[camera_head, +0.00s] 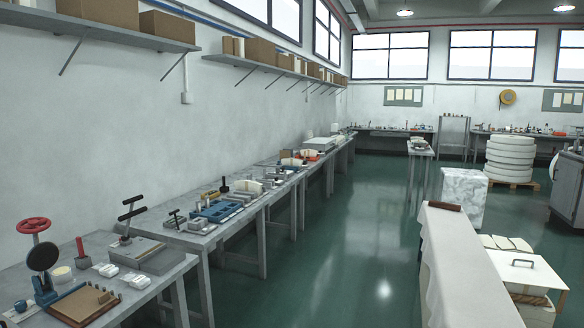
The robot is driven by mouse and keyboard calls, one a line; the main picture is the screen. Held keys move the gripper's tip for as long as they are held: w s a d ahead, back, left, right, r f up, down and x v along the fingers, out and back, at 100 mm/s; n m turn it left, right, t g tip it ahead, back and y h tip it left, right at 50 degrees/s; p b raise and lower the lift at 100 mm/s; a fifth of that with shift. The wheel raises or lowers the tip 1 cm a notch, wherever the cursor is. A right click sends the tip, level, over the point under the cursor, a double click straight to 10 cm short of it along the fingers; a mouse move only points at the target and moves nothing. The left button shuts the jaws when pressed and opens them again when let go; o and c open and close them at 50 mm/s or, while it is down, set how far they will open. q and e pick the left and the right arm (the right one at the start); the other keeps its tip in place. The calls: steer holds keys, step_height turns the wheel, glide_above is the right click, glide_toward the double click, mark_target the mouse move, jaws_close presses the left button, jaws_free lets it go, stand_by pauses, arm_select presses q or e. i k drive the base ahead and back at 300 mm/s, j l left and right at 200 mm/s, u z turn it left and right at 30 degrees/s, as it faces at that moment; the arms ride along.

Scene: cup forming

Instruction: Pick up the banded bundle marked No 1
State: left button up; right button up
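No bundle with a readable No 1 mark shows; any such label is too small to make out from here. Small white items (136,282) lie on the near left workbench (178,272), and I cannot tell whether they are banded. White stacked pieces (505,243) lie at the lower right, behind the cloth-covered table (455,270); I cannot tell whether these are banded either. Neither of my grippers is in view.
Workbenches with tools run along the left wall. A red-wheeled press (40,262) stands on the nearest one. A white-lidded box (527,268) is at lower right, a marbled block (463,197) and stacked white rolls (510,160) beyond. The green floor (350,240) between is clear.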

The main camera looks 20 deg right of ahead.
mark_target(294, 162)
steer(key=i+l+z, duration=0.3)
steer(key=i, duration=0.25)
steer(key=i+z, duration=0.4)
steer(key=i, duration=1.5)
steer(key=i+j, duration=0.1)
steer(key=i, duration=3.75)
steer(key=l+z, duration=0.05)
steer(key=l, duration=0.1)
